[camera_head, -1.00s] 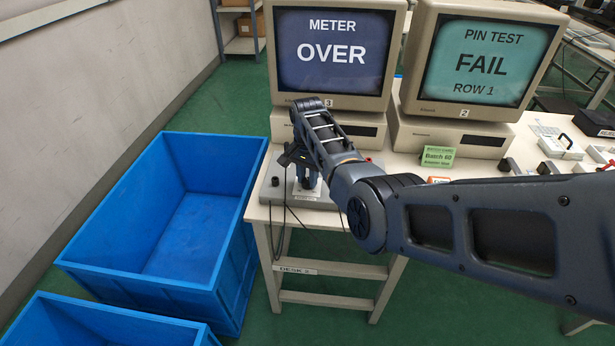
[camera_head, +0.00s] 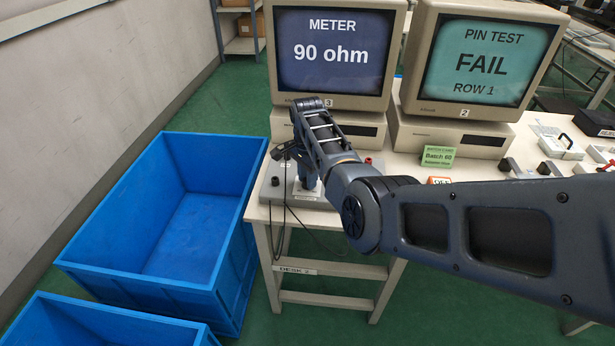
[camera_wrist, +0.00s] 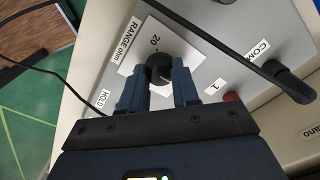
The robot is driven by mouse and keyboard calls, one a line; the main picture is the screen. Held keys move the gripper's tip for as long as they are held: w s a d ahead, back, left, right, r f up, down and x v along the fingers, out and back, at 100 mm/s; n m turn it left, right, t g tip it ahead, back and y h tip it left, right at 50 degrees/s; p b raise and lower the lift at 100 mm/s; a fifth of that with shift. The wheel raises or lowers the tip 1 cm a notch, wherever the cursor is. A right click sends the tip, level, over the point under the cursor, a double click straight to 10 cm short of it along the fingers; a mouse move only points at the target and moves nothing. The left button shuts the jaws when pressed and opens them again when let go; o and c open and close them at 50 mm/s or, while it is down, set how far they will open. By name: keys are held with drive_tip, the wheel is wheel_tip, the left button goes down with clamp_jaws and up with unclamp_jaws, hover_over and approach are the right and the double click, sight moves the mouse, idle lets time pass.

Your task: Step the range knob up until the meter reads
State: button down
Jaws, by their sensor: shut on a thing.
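The meter screen (camera_head: 331,50) at the upper middle of the head view reads "METER 90 ohm". In the wrist view the black range knob (camera_wrist: 159,68) stands on a white plate marked "RANGE ohm", with "20" showing beside it. My gripper (camera_wrist: 160,82) is shut on the knob, one blue finger on each side.
A second monitor (camera_head: 486,58) reads "PIN TEST FAIL ROW 1". A green batch card (camera_head: 438,157) stands on the desk. Blue bins (camera_head: 190,235) stand on the floor at left. In the wrist view a black lead (camera_wrist: 225,50) crosses the panel beside my gripper.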

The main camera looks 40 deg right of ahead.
drive_tip(key=c, duration=0.8)
unclamp_jaws()
drive_tip(key=shift+r, duration=3.9)
